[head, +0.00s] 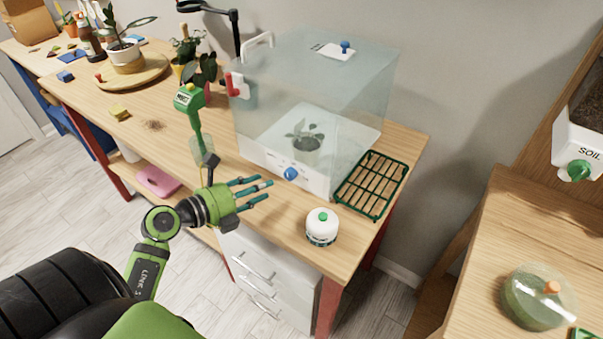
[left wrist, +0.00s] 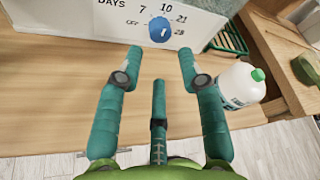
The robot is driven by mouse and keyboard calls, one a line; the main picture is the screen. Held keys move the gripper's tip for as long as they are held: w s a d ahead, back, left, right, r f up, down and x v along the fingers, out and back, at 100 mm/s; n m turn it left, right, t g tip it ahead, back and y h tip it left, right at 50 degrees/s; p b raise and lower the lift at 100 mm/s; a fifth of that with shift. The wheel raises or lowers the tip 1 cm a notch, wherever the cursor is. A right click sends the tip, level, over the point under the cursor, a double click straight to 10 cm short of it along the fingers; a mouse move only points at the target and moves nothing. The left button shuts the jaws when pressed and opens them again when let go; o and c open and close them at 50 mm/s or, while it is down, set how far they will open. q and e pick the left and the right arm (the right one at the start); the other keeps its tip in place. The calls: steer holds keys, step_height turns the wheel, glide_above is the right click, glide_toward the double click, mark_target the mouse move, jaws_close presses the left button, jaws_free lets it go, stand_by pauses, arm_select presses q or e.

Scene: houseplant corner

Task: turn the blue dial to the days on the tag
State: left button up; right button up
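The blue dial (head: 291,174) is on the white front base of a clear box (head: 315,95). In the left wrist view the dial (left wrist: 160,29) is ringed by "OFF" and day numbers, with "DAYS" at left. It bears a pale mark, but its setting is too small to tell. My left gripper (head: 262,188) is open and empty, in front of the dial and apart from it. Its spread fingers (left wrist: 161,55) point toward the dial in the left wrist view. I cannot make out a tag with a readable number of days. My right gripper is not in view.
A white bottle with a green cap (head: 321,228) stands right of my left gripper. A green-edged slatted rack (head: 371,185) lies right of the box. A green tool (head: 190,97) stands in a clear cup at left. The wood before the dial is clear.

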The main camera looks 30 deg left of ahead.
mark_target(287, 177)
arm_select(q)
steer(key=p+x, duration=0.1)
steer(key=x, duration=0.6)
jaws_close()
